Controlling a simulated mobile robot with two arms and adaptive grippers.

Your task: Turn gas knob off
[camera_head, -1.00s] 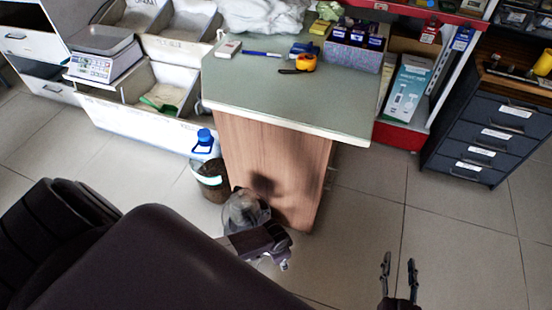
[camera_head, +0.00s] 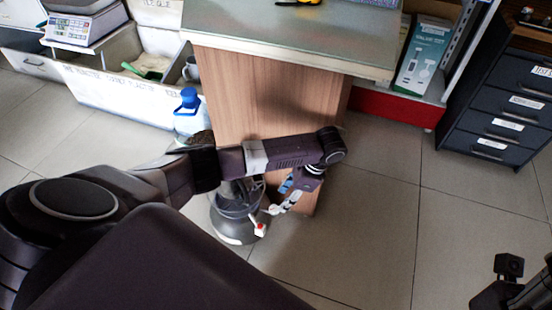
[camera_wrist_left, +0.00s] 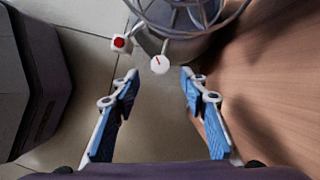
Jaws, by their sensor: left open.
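A grey gas cylinder (camera_head: 229,229) with a cage-like top stands on the floor against the wooden counter side. A white knob with a red face (camera_head: 260,229) sticks out from it; this knob also shows in the left wrist view (camera_wrist_left: 119,42). Beside it there is a round white dial with a red mark (camera_wrist_left: 160,64). My left gripper (camera_wrist_left: 160,76) is open and empty, its blue-padded fingers pointing at the cylinder, with the dial just beyond the gap and the knob farther left. In the head view the left gripper (camera_head: 279,198) hangs by the cylinder, partly hiding it. My right gripper (camera_head: 505,283) is partly in view at the lower right.
The counter (camera_head: 290,85) stands close behind the cylinder. A blue-capped bottle (camera_head: 189,112) stands left of it. A dark drawer cabinet (camera_head: 500,110) is at the right. The tiled floor (camera_head: 380,220) between is clear.

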